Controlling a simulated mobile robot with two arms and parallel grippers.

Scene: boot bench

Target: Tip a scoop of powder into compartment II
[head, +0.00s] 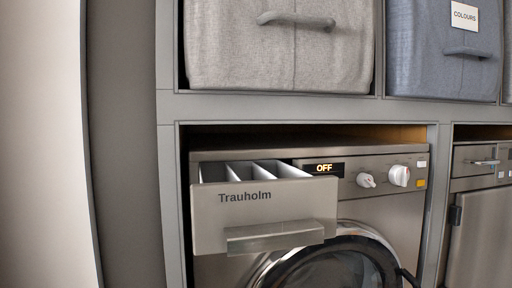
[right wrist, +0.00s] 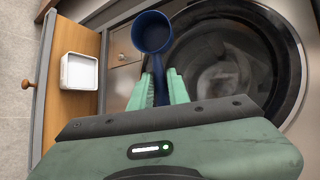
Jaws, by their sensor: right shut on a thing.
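The washing machine's dispenser drawer (head: 262,215), marked Trauholm, is pulled open at the upper left of the machine in the head view. The tops of its pale compartments (head: 256,170) and dividers show behind the front; no compartment numbers can be read, and their floors are hidden. My right gripper (right wrist: 158,84) is shut on the handle of a dark blue scoop (right wrist: 152,32) in the right wrist view. The scoop's round cup is beyond the fingertips, in front of the machine; I see no powder in it. My left gripper is in neither view.
The round machine door (head: 345,262) is below the dispenser. Fabric bins, grey (head: 280,55) and blue (head: 440,65), stand on the shelf above.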

